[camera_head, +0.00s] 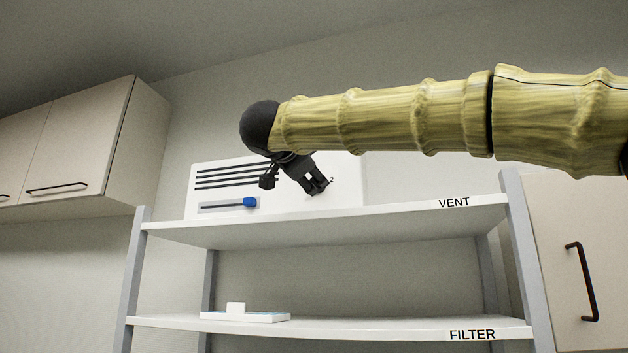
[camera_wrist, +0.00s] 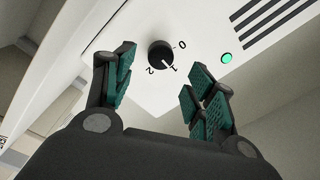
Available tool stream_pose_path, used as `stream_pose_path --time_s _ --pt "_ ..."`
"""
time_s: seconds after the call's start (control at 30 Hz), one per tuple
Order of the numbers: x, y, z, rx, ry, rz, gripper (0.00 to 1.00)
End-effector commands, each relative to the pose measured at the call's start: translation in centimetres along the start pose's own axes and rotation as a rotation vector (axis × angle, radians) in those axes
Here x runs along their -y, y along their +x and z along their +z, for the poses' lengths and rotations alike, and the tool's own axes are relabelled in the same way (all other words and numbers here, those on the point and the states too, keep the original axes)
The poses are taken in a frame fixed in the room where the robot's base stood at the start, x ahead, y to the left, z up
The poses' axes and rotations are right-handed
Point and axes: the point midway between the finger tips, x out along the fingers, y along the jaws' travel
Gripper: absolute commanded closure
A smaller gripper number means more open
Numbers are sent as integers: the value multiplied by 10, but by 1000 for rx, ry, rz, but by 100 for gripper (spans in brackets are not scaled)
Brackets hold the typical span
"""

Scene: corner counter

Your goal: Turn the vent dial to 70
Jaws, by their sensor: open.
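A white vent unit (camera_head: 345,175) stands on the top shelf, whose edge reads VENT. Its round black dial (camera_wrist: 160,54) shows in the wrist view, with 0, 1 and 2 printed around it; no 70 is visible. The dial's white mark points close to the 1. My gripper (camera_head: 318,187) is in front of the unit's face and hides the dial in the head view. In the wrist view my gripper (camera_wrist: 160,77) is open and empty. Its two teal-padded fingers lie either side of and below the dial in the picture, with no visible contact.
The unit has dark slots (camera_head: 228,177), a blue slider knob (camera_head: 249,202) and a green round button (camera_wrist: 226,58). A white item (camera_head: 245,315) lies on the lower shelf, labelled FILTER (camera_head: 472,334). Cabinets (camera_head: 75,140) hang at left. Grey shelf posts (camera_head: 525,250) stand at the sides.

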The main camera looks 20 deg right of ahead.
Motion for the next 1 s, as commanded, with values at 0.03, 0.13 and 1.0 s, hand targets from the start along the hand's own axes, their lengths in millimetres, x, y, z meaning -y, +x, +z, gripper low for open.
stream_pose_path --time_s 0.03,0.13,1.0 --pt "0 -10 0 2 0 -1 45" --pt "-1 -27 1 3 0 1 45" --pt "-1 -65 0 0 0 1 45"
